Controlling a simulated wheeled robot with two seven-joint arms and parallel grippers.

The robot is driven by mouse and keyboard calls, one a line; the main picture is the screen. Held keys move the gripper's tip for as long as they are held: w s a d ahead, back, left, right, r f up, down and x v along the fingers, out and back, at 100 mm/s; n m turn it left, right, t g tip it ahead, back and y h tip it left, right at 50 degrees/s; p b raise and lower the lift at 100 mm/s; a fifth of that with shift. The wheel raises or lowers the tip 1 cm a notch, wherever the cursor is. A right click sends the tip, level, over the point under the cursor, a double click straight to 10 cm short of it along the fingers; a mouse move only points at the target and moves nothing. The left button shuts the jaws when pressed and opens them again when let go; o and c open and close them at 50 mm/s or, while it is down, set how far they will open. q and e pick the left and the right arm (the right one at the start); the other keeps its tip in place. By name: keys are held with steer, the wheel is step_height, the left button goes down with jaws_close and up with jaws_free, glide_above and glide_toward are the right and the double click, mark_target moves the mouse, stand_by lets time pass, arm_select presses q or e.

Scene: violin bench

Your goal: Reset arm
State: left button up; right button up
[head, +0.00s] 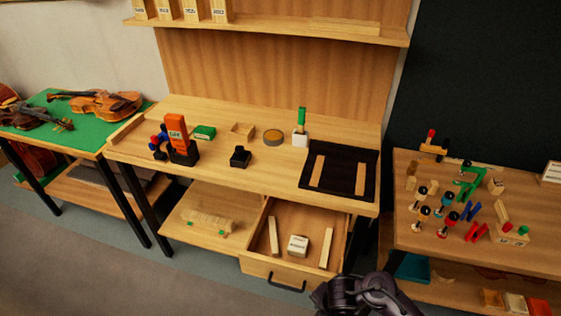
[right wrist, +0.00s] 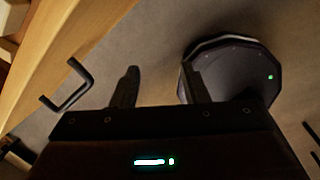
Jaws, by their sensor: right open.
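My right gripper (right wrist: 160,84) is open, with nothing between its two fingers in the right wrist view. It points down at the floor in front of the bench, beside the black drawer handle (right wrist: 70,88). In the head view part of my right arm shows at the bottom edge, just right of the drawer front (head: 268,277); its fingertips cannot be made out there. My left gripper is out of view.
The drawer (head: 285,215) stands open, holding two wooden strips and a white labelled block (head: 297,245). On the workbench (head: 235,190), a dark mat (head: 340,172) bears two strips. A side table (head: 480,255) with clamps stands right; another with violins (head: 105,102) stands left.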

steer(key=s+d+f+m+y, duration=0.1)
steer(key=s+f+m, duration=0.2)
steer(key=f+m, duration=0.3)
steer(key=s+d+f+m+b, duration=0.15)
steer(key=s+f+m, duration=0.25)
steer(key=f, duration=0.4)
steer(key=s+d+f+m+y+p, duration=0.1)
steer(key=s+d+f+m, duration=0.15)
steer(key=f+m, duration=0.35)
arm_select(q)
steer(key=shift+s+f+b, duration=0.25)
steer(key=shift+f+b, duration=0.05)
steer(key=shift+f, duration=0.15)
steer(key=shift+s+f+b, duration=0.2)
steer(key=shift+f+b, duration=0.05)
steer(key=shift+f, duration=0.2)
arm_select(e)
steer(key=s+d+f+m+h, duration=0.1)
steer(key=s+d+f+m, duration=0.1)
steer(key=s, duration=0.4)
steer(key=s+d+f+m, duration=0.2)
steer(key=s+f+m, duration=0.1)
steer(key=s+f, duration=0.2)
steer(key=s+d+f+m+g+h, duration=0.1)
steer(key=s+d+f+m, duration=0.1)
steer(key=s, duration=0.7)
steer(key=shift+f+m+h, duration=0.3)
steer(key=shift+f, duration=0.55)
